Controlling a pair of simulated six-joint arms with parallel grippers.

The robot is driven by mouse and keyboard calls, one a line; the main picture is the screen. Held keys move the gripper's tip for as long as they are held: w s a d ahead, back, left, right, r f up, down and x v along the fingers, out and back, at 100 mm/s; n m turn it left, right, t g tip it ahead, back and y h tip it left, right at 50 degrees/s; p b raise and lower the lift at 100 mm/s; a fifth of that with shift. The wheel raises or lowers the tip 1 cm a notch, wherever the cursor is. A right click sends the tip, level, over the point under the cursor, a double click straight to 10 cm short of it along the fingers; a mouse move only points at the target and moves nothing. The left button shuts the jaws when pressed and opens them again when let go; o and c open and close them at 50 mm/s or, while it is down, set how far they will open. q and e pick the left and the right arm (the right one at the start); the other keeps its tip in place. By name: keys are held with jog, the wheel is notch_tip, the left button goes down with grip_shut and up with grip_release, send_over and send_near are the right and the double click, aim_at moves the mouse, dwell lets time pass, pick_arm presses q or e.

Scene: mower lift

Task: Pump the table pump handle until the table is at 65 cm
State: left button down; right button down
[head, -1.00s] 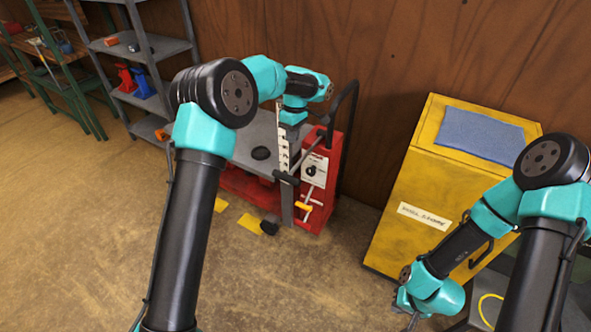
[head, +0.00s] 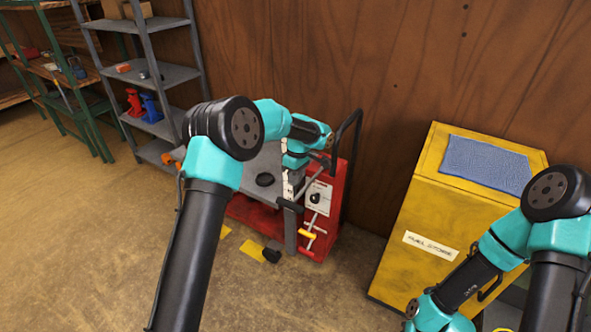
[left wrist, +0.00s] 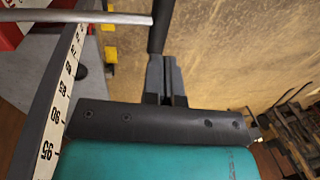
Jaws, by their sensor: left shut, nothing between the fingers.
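The red lift table (head: 335,205) stands against the wall with a grey platform (head: 262,160). Its pump handle is a silver rod ending in a black grip (head: 290,205), which also shows in the left wrist view (left wrist: 161,25). A white height scale (head: 289,184) stands beside it; large numbers show on the scale in the left wrist view (left wrist: 57,100), but the table's height cannot be read. My left gripper (left wrist: 165,62) is shut and empty, its fingertips close to the black grip; contact cannot be told. In the head view my wrist hides its fingers. My right gripper is below the frame.
A yellow cabinet (head: 400,265) with a blue cloth (head: 486,163) stands right of the lift. A yellow-gripped lever (head: 307,234) is low on the lift's front. Grey shelves (head: 160,75) stand at the left.

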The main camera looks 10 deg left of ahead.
aim_at(292, 202)
pick_arm(q)
jog(key=f, duration=0.2)
jog(key=s+f, duration=0.1)
jog(key=f, duration=0.4)
jog(key=shift+s+a+f, duration=0.2)
jog(key=shift+s+f, duration=0.05)
jog(key=shift+f, duration=0.1)
jog(key=shift+f, duration=0.15)
